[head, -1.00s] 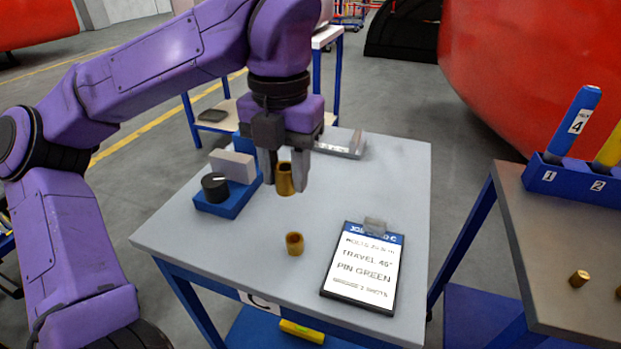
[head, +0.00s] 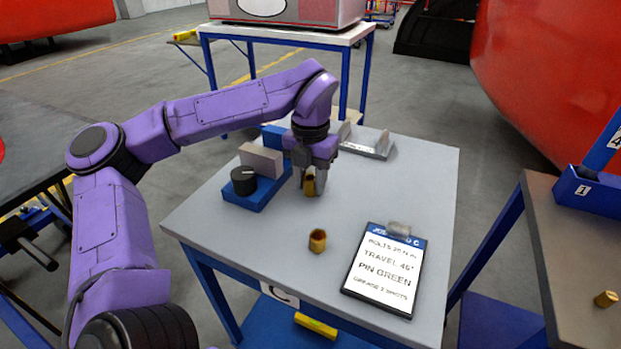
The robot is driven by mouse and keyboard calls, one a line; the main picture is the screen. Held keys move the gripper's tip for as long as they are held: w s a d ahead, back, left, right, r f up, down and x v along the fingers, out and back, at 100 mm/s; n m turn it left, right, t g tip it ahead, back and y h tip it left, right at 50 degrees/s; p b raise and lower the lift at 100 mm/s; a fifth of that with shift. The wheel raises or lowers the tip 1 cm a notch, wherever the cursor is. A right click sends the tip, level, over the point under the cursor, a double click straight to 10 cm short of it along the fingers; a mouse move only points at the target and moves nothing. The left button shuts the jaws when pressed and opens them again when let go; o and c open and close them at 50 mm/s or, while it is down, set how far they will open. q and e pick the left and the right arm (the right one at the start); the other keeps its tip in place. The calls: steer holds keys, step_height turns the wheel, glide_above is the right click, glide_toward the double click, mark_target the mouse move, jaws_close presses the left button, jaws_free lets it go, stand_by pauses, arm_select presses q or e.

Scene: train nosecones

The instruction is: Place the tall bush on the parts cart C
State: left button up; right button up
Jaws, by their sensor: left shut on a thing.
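The tall bush (head: 310,186), a brass-coloured cylinder, is upright between the fingers of my left gripper (head: 312,190). The gripper points down and is shut on it, hiding part of its sides. It is over the grey top of parts cart C (head: 215,225), beside the blue block fixture; I cannot tell whether its foot touches the surface. A shorter brass bush (head: 318,240) stands upright on the same top, nearer to me and apart from the gripper. My right gripper is not in view.
A blue fixture (head: 250,195) with a black knob and grey block stands left of the gripper. A grey metal tray (head: 368,146) lies behind it. A job card (head: 385,268) lies at front right. The right side of the top is clear. Another bench (head: 560,255) stands right.

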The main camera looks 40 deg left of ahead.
arm_select(q)
steer(key=shift+f, duration=0.15)
steer(key=o, duration=1.1)
steer(key=shift+c, duration=0.2)
steer(key=shift+r, duration=0.2)
step_height(320, 180, up, 12)
steer(key=p, duration=0.1)
steer(key=shift+p, duration=0.3)
